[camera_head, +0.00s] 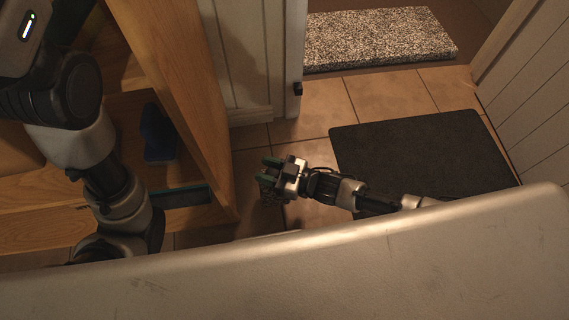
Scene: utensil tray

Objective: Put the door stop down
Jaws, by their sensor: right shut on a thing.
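My right gripper (268,174) reaches in from the right, low over the tiled floor, with green-edged fingers pointing left. It is shut on a small dark, speckled thing (268,190), which I take for the door stop. The fingers hide much of it, and I cannot tell whether it touches the floor. My left arm comes in at the left in front of the wooden shelves; its gripper is not in view.
A wooden shelf unit (180,85) stands left of my right gripper, with a dark blue thing (158,132) on it. A white door (296,45) stands behind. A dark mat (420,150) lies right, and a speckled rug (380,38) lies beyond the doorway. Bare tiles (310,125) lie between.

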